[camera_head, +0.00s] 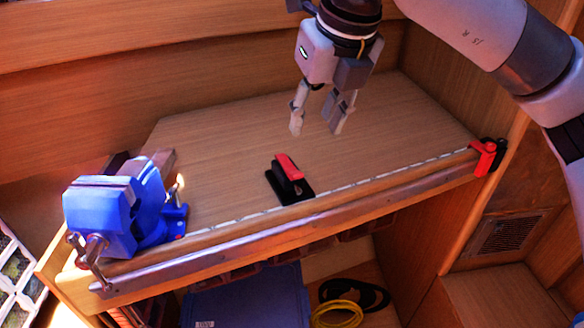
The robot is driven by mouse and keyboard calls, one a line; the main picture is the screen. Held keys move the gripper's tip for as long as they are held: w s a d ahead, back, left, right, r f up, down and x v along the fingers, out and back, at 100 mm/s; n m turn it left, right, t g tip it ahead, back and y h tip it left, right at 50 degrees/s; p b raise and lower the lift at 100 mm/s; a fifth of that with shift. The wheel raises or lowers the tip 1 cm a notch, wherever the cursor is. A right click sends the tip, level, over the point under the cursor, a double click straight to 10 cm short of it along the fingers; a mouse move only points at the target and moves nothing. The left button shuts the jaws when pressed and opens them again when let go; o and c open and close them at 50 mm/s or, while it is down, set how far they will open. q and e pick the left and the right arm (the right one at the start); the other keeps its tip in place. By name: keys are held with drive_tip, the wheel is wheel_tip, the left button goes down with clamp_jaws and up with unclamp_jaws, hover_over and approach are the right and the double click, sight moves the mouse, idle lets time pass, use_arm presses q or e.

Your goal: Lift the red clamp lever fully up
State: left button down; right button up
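The red clamp lever (289,167) lies low over its small black base (302,191) on the wooden bench top, near the front edge. My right gripper (315,130) hangs above the bench, up and a little to the right of the lever. Its two fingers point down and are spread apart with nothing between them. It does not touch the lever. My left gripper is not in view.
A blue vise (105,215) is fixed at the bench's left end. A red and black clamp (486,157) sits at the right end of the front edge. The bench top (225,130) is clear around the lever. Coiled yellow line (338,313) lies below.

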sight(297, 173)
drive_tip(key=p+x, duration=0.2)
drive_tip(key=x, duration=1.3)
drive_tip(key=shift+s, duration=0.1)
drive_tip(key=shift+c, duration=0.3)
clamp_jaws()
